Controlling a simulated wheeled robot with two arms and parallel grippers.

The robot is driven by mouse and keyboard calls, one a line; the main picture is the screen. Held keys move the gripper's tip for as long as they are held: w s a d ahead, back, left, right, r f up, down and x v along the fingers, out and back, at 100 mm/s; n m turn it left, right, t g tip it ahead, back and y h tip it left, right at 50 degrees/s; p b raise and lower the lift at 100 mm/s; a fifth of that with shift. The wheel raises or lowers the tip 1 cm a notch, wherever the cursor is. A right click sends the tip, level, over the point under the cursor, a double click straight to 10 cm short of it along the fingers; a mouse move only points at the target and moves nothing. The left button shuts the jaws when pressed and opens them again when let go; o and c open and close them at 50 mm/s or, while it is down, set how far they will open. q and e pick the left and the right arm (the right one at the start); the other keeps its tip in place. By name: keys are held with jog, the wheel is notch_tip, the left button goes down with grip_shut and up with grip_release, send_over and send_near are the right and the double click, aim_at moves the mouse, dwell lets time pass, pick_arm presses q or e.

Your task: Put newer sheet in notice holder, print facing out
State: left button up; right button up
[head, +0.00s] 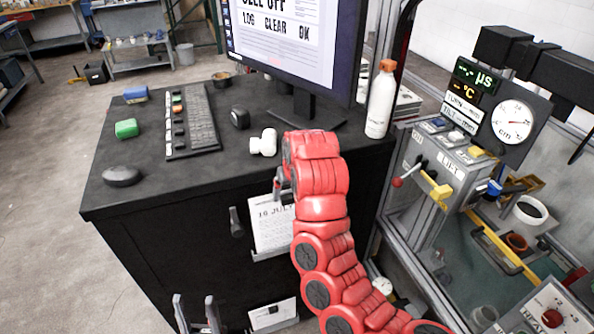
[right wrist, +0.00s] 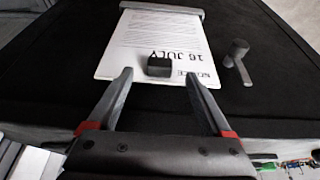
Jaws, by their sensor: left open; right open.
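A printed sheet (head: 270,228) dated in July stands against the dark cabinet front, print facing out, its lower edge at a grey holder rail (head: 270,254). The right wrist view shows this sheet (right wrist: 140,42) upside down, apparently reading 16 July, with the rail (right wrist: 165,8) at the far end. A small black block (right wrist: 158,67) covers part of its heading. My right gripper (right wrist: 158,76) is open, with its fingertips near the sheet's heading edge. A second white sheet (head: 268,316) shows lower down; its print is unreadable. My left gripper (head: 197,312) is open and empty to its left.
A dark handle (head: 236,222) sticks out left of the upper sheet; it also shows in the right wrist view (right wrist: 237,58). The cabinet top holds a keyboard (head: 192,118), monitor (head: 300,45) and bottle (head: 381,100). The lift panel (head: 447,160) stands at the right.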

jog(key=p+v, duration=1.3)
jog(key=shift+r, duration=0.1)
